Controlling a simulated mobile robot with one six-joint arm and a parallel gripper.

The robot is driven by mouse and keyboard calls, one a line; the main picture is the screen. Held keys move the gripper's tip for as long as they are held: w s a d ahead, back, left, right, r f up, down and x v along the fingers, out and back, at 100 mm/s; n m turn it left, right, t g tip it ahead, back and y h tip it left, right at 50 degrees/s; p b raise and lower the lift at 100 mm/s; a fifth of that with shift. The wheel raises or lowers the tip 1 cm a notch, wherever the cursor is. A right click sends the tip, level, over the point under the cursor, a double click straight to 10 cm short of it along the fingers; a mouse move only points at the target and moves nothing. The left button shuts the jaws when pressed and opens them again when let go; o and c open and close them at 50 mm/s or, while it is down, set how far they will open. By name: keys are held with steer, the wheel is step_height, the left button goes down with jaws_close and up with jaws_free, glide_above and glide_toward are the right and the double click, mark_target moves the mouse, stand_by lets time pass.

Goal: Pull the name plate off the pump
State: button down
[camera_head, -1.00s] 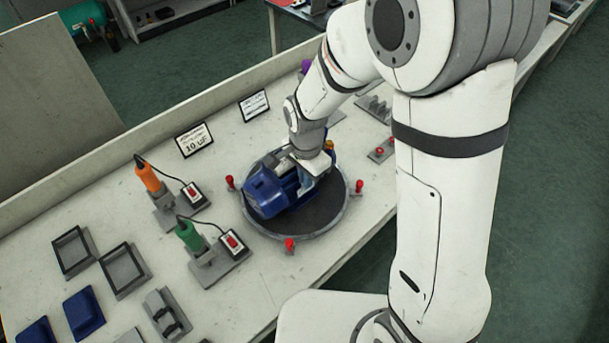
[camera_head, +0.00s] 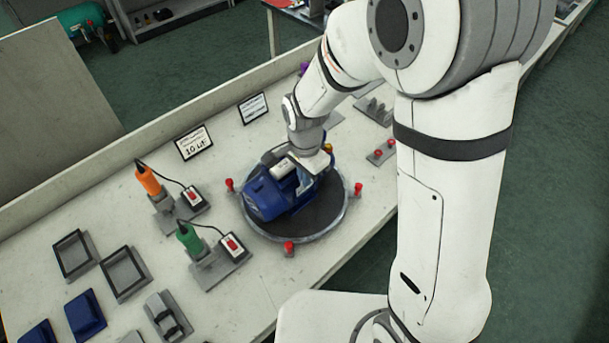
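The blue pump (camera_head: 266,195) lies on a round dark turntable (camera_head: 310,217) on the bench. A light grey cylindrical part (camera_head: 283,168) shows on top of the pump. My gripper (camera_head: 306,182) is at the pump's right part, pointing down. Its fingertips are small and partly hidden by the wrist and the pump, so I cannot tell whether they are open or shut. I cannot make out the name plate for certain; a small pale patch shows low on the pump's right side.
Red knobs (camera_head: 289,248) stand around the turntable rim. An orange tool (camera_head: 148,179) and a green tool (camera_head: 189,238) stand in holders to the left. Empty frames (camera_head: 124,272) and blue covers (camera_head: 85,314) lie at front left. My arm fills the right side.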

steer(key=shift+r+p, duration=0.8)
steer(key=shift+r, duration=0.6)
steer(key=shift+s+d+f, duration=0.1)
steer(key=shift+f, duration=0.05)
